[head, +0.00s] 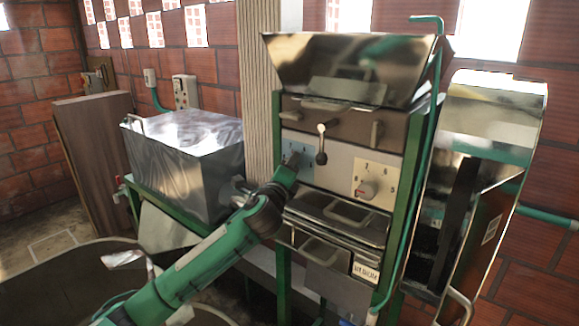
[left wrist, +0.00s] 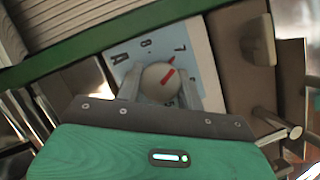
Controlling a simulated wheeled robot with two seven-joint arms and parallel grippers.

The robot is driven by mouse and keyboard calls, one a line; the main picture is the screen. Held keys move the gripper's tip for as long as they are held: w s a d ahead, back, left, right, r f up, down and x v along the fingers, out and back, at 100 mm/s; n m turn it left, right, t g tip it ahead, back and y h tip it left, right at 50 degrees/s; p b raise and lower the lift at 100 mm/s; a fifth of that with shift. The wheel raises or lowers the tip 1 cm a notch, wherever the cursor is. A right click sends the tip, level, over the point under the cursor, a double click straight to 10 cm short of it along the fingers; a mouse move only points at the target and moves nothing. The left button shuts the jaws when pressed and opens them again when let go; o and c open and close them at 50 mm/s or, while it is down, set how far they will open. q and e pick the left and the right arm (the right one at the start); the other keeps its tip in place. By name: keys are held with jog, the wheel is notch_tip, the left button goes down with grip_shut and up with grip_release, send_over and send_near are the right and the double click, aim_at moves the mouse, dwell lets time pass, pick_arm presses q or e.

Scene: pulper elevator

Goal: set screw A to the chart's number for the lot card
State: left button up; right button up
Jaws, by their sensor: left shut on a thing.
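Screw A (left wrist: 158,82) is a round pale knob with a red line on a light blue dial plate (left wrist: 203,62). The plate bears the letter A and digits including 8 and 7. The knob's red line points toward a short red mark on the plate, close to the 7. My left gripper (left wrist: 160,92) is shut on the knob, one finger on each side. In the head view, my left gripper (head: 288,170) covers the knob, and part of the blue plate (head: 305,148) shows. A small white label (head: 366,272) sits low on the machine; its text is too small to read surely.
A cream dial plate (head: 378,172) with its own knob (head: 366,190) is to the right. A lever (head: 321,145) hangs between the plates, close to my gripper. A metal hopper (head: 350,70) is above, and metal trays (head: 345,212) are below. A metal box (head: 185,150) stands left.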

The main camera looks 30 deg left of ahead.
pick_arm(q)
jog(key=o, duration=1)
jog(key=shift+s+f, duration=0.15)
jog(key=shift+s, duration=0.1)
jog(key=shift+b+v, duration=3.15)
jog(key=shift+v, duration=3.5)
jog(key=shift+d, duration=0.1)
